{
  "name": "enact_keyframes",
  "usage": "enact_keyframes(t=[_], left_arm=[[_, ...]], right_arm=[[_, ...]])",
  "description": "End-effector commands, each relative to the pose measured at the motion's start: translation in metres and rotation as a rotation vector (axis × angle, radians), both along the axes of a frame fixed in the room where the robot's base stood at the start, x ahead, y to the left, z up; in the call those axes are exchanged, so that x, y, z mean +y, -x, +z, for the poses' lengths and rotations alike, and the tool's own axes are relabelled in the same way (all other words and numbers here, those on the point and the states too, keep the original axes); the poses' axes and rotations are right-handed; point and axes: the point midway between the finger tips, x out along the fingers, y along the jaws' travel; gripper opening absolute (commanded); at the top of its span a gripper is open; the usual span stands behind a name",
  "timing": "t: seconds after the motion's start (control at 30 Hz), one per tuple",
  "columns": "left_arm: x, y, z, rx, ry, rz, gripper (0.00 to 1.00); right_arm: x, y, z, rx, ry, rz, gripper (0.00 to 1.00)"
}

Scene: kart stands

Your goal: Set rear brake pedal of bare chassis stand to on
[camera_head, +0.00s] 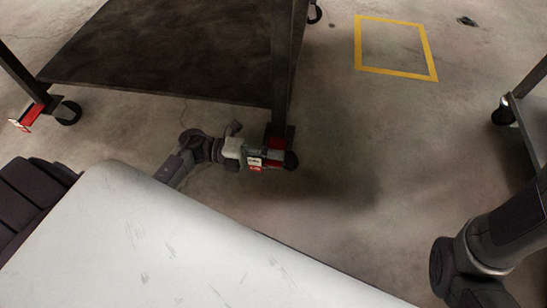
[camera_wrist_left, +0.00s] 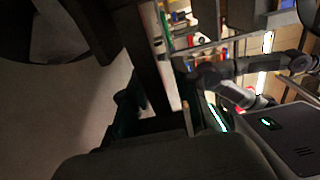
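A dark metal stand with a bare flat panel (camera_head: 175,50) fills the upper left of the head view. A caster (camera_head: 291,160) sits at the foot of its near right leg, with a red pedal (camera_head: 275,143) beside it. My left gripper (camera_head: 256,156) is low to the floor, right at this pedal, and overlaps it; I cannot tell whether they touch. Its fingers are too small to read there. The left wrist view is dark, with a gripper finger (camera_wrist_left: 131,103) near its middle. The pedal's on or off position is unclear. My right gripper is out of view.
Another red pedal (camera_head: 28,117) and caster (camera_head: 68,113) stand at the stand's left leg. A second stand (camera_head: 526,118) is at the right edge. A yellow floor square (camera_head: 429,52) lies at the back. The floor between the stands is open.

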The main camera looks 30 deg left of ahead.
Motion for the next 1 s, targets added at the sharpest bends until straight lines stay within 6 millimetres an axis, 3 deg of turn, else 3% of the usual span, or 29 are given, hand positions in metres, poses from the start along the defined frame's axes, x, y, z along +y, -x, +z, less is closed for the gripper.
enact_keyframes(t=[0.07,0.23,0.7,1.0], left_arm=[[0.0,0.0,0.0,0.0,0.0,0.0,0.29],[0.0,0.0,0.0,0.0,0.0,0.0,0.0],[0.001,0.0,-0.001,-0.011,-0.004,0.0,0.0],[0.002,-0.002,-0.021,-0.28,-0.083,0.0,0.0]], right_arm=[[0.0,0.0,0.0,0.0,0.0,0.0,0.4],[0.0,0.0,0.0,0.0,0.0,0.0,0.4],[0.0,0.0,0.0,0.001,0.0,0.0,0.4],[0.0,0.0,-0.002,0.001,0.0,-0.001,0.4]])
